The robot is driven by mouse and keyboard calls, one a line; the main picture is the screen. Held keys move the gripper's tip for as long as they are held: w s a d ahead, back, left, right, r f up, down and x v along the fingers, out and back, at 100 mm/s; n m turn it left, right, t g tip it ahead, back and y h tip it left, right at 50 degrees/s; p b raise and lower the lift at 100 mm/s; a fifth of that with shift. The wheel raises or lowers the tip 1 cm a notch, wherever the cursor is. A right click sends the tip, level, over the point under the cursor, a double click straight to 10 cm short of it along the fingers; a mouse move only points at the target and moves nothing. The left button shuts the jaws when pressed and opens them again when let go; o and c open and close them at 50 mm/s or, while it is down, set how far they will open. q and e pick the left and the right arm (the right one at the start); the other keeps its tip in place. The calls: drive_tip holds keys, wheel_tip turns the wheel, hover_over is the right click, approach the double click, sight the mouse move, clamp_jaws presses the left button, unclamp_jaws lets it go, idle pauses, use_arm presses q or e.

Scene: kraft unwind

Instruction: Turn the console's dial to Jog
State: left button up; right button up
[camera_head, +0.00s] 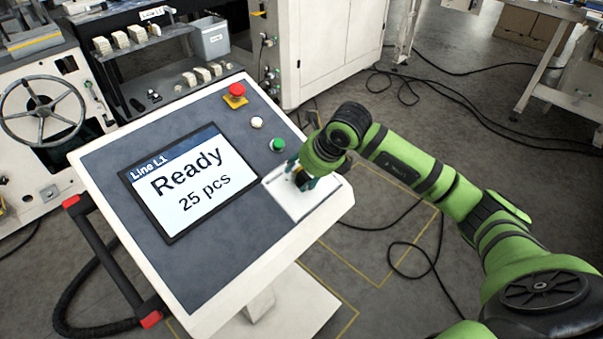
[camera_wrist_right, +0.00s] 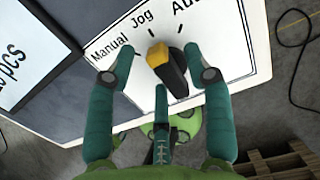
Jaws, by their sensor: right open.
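The console (camera_head: 120,150) has a sloped top with a white dial plate (camera_head: 323,200) at its right corner. In the right wrist view the dial (camera_wrist_right: 172,75) is a black knob with a yellow end. Its yellow end points toward the Jog mark, between the Manual and Auto labels. My right gripper (camera_head: 302,178) is over the dial plate and mostly covers the dial in the head view. In the wrist view the right gripper (camera_wrist_right: 162,60) is open, with a teal finger on each side of the dial and visible gaps. My left gripper is not in view.
The console screen (camera_head: 190,182) reads Ready, 25 pcs. A red emergency button (camera_head: 236,91), a white button (camera_head: 257,122) and a green button (camera_head: 278,145) line the console near my right gripper. A handwheel (camera_head: 43,112) stands behind left. Cables lie on the floor at right.

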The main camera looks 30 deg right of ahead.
drive_tip(key=v, duration=1.1)
